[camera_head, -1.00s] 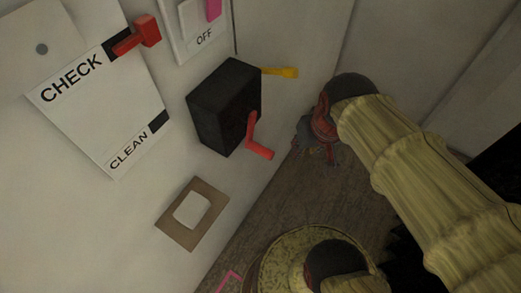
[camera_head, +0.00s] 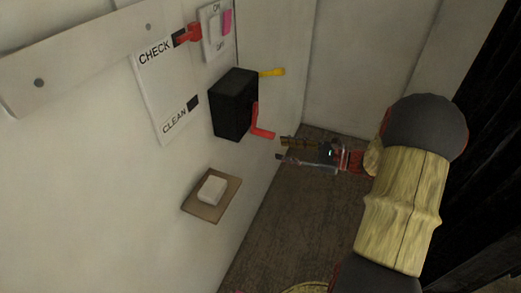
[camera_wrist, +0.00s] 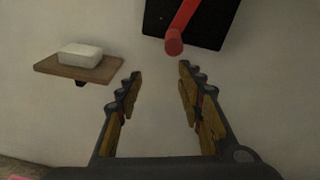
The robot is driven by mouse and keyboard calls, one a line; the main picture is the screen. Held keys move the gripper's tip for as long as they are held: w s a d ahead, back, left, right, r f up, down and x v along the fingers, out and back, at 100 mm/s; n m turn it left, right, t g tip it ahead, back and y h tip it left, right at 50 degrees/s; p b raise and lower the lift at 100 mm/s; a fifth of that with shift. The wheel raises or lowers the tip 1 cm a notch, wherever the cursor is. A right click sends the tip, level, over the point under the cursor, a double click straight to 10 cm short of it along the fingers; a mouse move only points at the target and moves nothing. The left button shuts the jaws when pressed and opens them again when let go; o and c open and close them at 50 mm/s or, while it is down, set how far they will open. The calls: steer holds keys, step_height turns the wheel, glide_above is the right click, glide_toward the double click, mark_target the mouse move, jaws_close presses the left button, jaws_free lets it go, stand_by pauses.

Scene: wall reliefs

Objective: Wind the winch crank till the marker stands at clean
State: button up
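The winch is a black box (camera_head: 234,104) on the wall with a red crank (camera_head: 258,124) on its side; the crank's handle points out toward my gripper. In the wrist view the red crank (camera_wrist: 178,28) hangs at the top, its round handle end facing the camera. The red marker (camera_head: 190,34) stands beside the CHECK label (camera_head: 155,52) on the white board. The CLEAN label (camera_head: 175,122) with a black mark is lower on the board. My gripper (camera_head: 281,149) is open and empty, its fingers (camera_wrist: 157,75) apart just short of the handle.
A small shelf (camera_head: 222,209) holding a white block (camera_head: 212,190) juts from the wall below. The floor beside the wall is clear.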

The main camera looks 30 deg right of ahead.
mark_target(255, 131)
steer(key=r, duration=0.1)
steer(key=r+t, duration=0.1)
steer(key=r+m, duration=0.1)
steer(key=shift+w+d+r+t, duration=0.2)
steer(key=shift+w+d+t, duration=0.1)
steer(key=shift+d, duration=0.1)
steer(key=shift+b+x, duration=1.2)
steer(key=shift+x, duration=2.8)
steer(key=shift+a, duration=0.1)
steer(key=shift+s, duration=0.1)
jaws_close()
